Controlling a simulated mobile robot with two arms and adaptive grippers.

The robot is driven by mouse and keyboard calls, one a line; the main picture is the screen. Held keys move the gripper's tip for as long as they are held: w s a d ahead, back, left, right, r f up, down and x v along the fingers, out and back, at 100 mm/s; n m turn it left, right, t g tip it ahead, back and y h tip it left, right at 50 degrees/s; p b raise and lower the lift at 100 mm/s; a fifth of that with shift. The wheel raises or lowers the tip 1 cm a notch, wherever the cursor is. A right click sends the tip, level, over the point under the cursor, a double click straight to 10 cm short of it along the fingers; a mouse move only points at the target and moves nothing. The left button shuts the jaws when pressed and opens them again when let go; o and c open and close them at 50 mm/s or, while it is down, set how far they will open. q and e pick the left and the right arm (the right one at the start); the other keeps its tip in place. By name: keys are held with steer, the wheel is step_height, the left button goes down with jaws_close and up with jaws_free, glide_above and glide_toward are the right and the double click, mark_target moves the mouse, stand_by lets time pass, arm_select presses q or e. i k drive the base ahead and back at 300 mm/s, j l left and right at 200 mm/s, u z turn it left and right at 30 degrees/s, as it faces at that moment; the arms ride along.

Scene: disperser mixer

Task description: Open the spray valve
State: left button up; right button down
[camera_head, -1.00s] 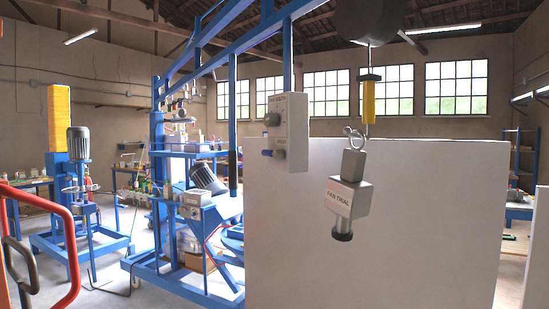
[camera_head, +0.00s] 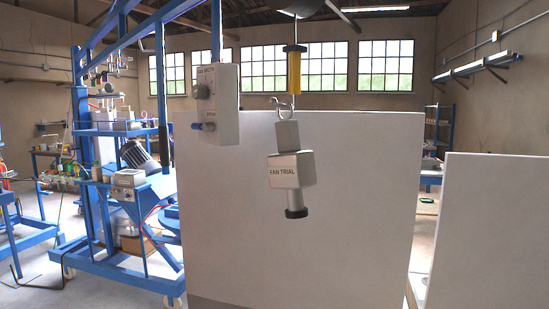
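No part clearly marked as a spray valve can be made out. A light grey control box (camera_head: 222,98) hangs from the blue frame, with a dark knob on its upper side face and a blue knob (camera_head: 203,127) low on its left. A grey hanging unit (camera_head: 287,170) labelled "FAN TRIAL" hangs by a hook under a yellow cylinder (camera_head: 294,72), with a black end at its bottom. Whether either of these carries the valve I cannot tell. Neither of my grippers is in view.
A large white panel (camera_head: 330,235) stands behind the hanging unit. Another white panel (camera_head: 490,230) stands at the right, with a narrow gap between. A blue wheeled frame (camera_head: 110,225) with a motor stands at the left. Shelving (camera_head: 437,135) stands at the back right.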

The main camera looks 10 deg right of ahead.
mark_target(205, 127)
steer(key=i+j+z, duration=0.15)
steer(key=j, duration=0.2)
steer(key=i+j+z, duration=0.15)
steer(key=j, duration=0.2)
steer(key=i+j+z, duration=0.15)
steer(key=j, duration=0.2)
steer(key=j+z, duration=0.1)
steer(key=j, duration=0.25)
